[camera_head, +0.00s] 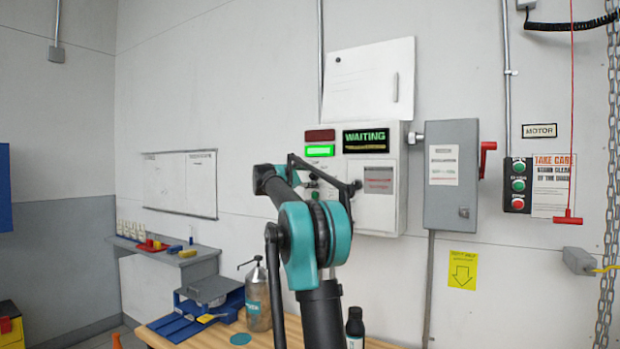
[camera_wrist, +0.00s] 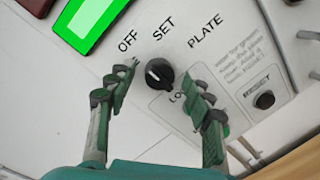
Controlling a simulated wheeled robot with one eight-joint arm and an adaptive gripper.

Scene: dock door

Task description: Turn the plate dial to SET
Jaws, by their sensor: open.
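The plate dial (camera_wrist: 160,73) is a round black knob on the pale panel in the wrist view. The labels OFF, SET and PLATE arc above it. A small white mark shows on its left side, seemingly toward OFF; its exact direction is hard to tell. My gripper (camera_wrist: 166,82) is open, with one finger left of the dial and the other right. Gaps show between the fingers and the knob in the picture; depth is unclear. The right finger partly covers a label below the knob. In the head view my arm hides the dial on the white control box (camera_head: 388,215).
The control box display (camera_head: 366,140) reads WAITING beside a lit green lamp (camera_head: 320,151). A RESET button (camera_wrist: 264,100) sits right of the dial. A grey switch box (camera_head: 451,205) with a red lever is close by. A bottle (camera_head: 355,328) and canister (camera_head: 257,300) stand on the bench below.

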